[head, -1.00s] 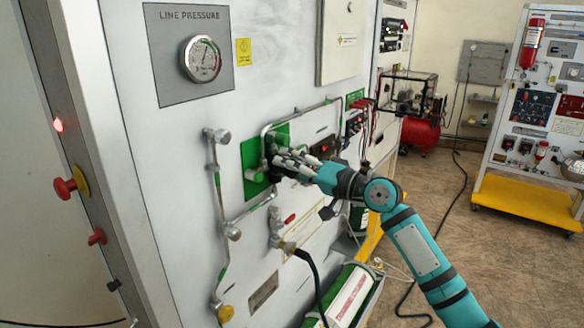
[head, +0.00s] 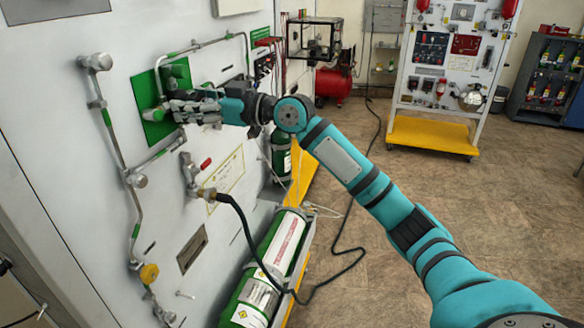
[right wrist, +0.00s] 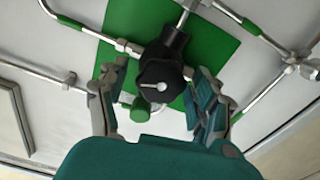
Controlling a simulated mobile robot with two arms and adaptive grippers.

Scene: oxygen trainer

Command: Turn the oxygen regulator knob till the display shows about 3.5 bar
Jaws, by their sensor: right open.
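The green panel (head: 146,92) is on the grey wall unit at the upper left in the head view, and it also fills the back of the right wrist view (right wrist: 218,38). A black round knob with a pale pointer (right wrist: 153,72) stands in front of it. A smaller green knob (right wrist: 140,109) shows just below. My right gripper (right wrist: 160,82) is open, with its fingers on either side of the black knob; I cannot tell whether they touch it. In the head view my right gripper (head: 180,108) hides the black knob. No pressure display is readable. My left gripper is not in view.
Metal pipes (head: 117,150) run around the panel. Below are a black hose (head: 245,225) and a green cylinder (head: 270,262) on a low rack. A yellow-based trolley (head: 430,135) stands farther back. The floor to the right is open.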

